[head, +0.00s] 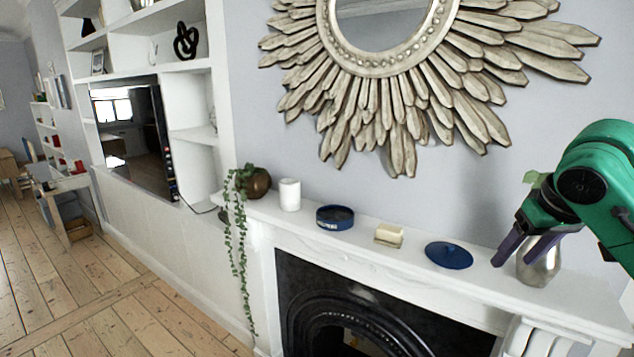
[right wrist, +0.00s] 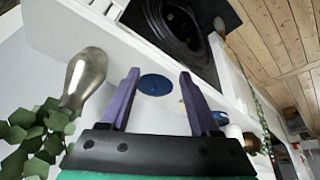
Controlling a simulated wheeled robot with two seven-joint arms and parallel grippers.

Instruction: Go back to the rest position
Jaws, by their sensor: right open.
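My right gripper (head: 511,259) is open at the right of the head view, over the right part of the white mantelpiece (head: 400,262). Its two purple fingers point down, apart, with nothing between them. In the head view they partly overlap a silver vase (head: 540,268). In the right wrist view the gripper (right wrist: 160,72) is open, and the vase (right wrist: 86,78) stands to the left of the fingers, apart from them. A dark blue lid (head: 449,255) lies flat on the mantel and shows beyond the fingers in the wrist view (right wrist: 155,85). My left gripper is out of view.
Along the mantel stand a cream block on a small dish (head: 389,236), a blue tin (head: 335,217), a white candle (head: 289,195) and a trailing plant in a brown pot (head: 257,183). A sunburst mirror (head: 390,95) hangs above. The floor (head: 70,290) at left is clear.

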